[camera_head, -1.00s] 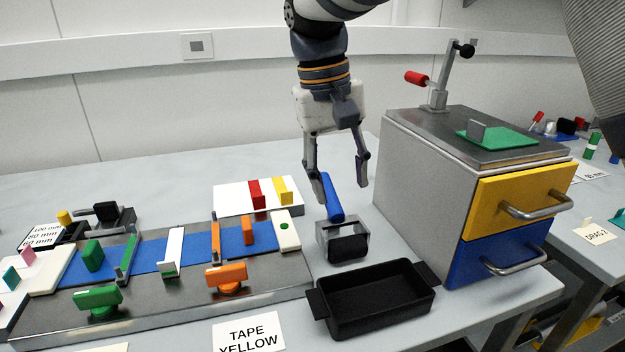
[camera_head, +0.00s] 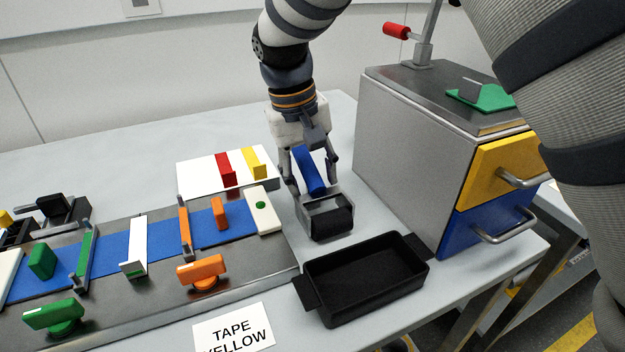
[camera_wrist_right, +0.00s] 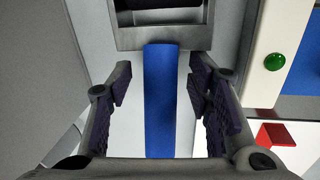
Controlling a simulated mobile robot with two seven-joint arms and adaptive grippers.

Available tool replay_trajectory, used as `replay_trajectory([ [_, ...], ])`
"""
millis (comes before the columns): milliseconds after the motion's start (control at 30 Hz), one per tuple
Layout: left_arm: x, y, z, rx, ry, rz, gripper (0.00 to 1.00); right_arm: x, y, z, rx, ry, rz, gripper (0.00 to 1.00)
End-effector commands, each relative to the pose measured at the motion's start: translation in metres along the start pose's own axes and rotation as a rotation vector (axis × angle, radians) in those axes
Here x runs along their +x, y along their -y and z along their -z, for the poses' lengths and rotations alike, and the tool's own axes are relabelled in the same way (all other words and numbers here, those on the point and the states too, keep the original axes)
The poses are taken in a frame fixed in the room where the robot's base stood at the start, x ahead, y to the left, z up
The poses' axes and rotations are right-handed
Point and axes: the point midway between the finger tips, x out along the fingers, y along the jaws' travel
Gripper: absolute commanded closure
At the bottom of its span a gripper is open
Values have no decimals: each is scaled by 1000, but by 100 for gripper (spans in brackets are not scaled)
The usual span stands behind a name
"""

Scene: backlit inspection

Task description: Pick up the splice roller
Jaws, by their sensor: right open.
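The splice roller has a blue handle (camera_head: 308,170), a grey metal frame and a black roller (camera_head: 332,222). It stands on the table just right of the tape bench, its handle tilted up toward the back. My right gripper (camera_head: 311,181) is open, with one finger on each side of the handle. In the right wrist view the blue handle (camera_wrist_right: 160,105) runs between the open fingers, with a visible gap on both sides. The grey frame (camera_wrist_right: 160,38) lies beyond the fingertips. My left gripper is not in view.
A black tray (camera_head: 310,262) stands in front of the roller. A grey cabinet (camera_head: 410,150) with yellow and blue drawers stands close on the right. The steel tape bench (camera_head: 130,300) and a white board (camera_head: 195,172) with red and yellow blocks are on the left.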

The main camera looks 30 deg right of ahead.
Motion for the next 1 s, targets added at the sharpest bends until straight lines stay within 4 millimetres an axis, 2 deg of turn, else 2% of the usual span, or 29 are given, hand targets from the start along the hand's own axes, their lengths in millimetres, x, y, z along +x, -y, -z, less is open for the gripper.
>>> replay_trajectory([
  [133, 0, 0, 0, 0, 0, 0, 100, 0, 0, 0, 1, -1, 0, 54],
  [167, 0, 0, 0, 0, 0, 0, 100, 0, 0, 0, 1, -1, 0, 58],
  [333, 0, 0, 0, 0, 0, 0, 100, -1, 0, 0, 1, -1, 0, 97],
  [367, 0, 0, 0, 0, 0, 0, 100, -1, 0, 0, 1, -1, 0, 100],
  [767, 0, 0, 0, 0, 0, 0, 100, -4, -1, 1, 0, -2, 0, 100],
  [867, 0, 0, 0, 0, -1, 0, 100, -15, -3, 1, 1, -4, 0, 100],
  [967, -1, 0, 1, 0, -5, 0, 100, -36, -6, 0, 1, -5, 1, 100],
  [1000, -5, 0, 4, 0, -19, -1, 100, -48, -3, -7, 0, -10, 1, 100],
])
